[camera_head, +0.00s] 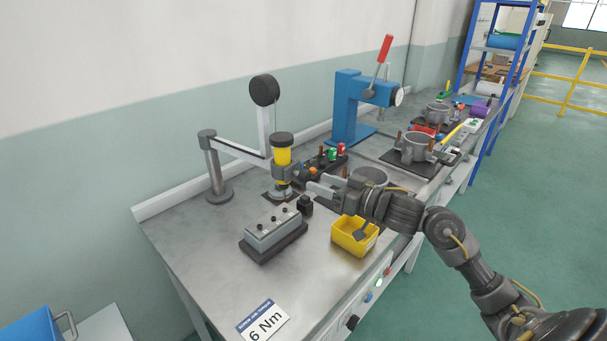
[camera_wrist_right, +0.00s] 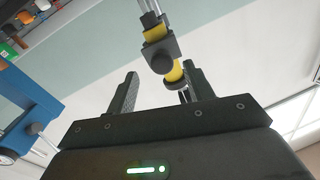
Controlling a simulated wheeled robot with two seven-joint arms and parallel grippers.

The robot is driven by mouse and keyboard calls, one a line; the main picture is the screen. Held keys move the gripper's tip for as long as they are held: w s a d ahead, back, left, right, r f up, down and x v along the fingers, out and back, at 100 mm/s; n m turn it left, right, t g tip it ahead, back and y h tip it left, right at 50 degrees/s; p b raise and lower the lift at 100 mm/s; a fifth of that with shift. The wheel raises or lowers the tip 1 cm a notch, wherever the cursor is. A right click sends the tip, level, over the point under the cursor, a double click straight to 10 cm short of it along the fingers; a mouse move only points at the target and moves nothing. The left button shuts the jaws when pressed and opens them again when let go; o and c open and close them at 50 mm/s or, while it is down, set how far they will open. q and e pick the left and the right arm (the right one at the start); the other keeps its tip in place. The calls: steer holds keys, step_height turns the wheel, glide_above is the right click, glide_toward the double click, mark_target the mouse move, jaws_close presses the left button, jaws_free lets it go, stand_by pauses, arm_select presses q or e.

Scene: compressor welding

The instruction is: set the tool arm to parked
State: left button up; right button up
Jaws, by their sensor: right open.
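The tool arm (camera_head: 236,149) is a grey jointed arm on an upright post at the back left of the bench. A black reel (camera_head: 264,90) stands above it. A yellow tool (camera_head: 281,156) with a dark cap and a grey collar hangs at its end, upright above a small dark base. My right gripper (camera_head: 308,184) is open just right of the tool, near its collar. In the right wrist view the yellow tool (camera_wrist_right: 174,73) shows beyond and between the open fingers of my right gripper (camera_wrist_right: 160,82); contact is not visible. My left gripper is out of view.
A grey block with several knobs (camera_head: 273,232) and a yellow bin (camera_head: 354,236) stand in front of the tool. A blue press (camera_head: 348,105) with a red-handled lever stands behind. Round housings on dark plates line the bench to the right.

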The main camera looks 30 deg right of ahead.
mark_target(308, 178)
steer(key=x, duration=0.4)
steer(key=shift+w+a+r+p, duration=0.1)
steer(key=shift+a+r+p, duration=0.1)
steer(key=shift+p, duration=0.1)
steer(key=shift+w+a+f, duration=0.1)
steer(key=shift+w+a, duration=0.15)
steer(key=shift+w, duration=0.35)
steer(key=shift+c, duration=0.2)
jaws_close()
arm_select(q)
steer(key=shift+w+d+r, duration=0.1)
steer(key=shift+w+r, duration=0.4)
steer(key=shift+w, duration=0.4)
arm_select(e)
steer(key=shift+a, duration=0.15)
